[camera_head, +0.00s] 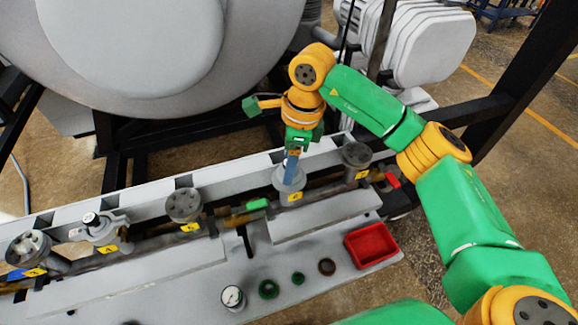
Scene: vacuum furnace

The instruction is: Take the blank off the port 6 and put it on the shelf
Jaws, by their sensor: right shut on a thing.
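My right gripper (290,178) points down at the top of a grey flanged port (290,194) with a yellow label that seems to read 6. It is shut on the blank at the top of this port; the fingers hide most of the blank, and I cannot tell whether it is seated or raised. The pale grey shelf (205,287) runs along the front, below the row of ports. My left gripper is not in view.
Other labelled ports stand in the row, including a capped one (184,206) and a valve-like one (101,228). A large grey vessel (150,45) stands behind.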

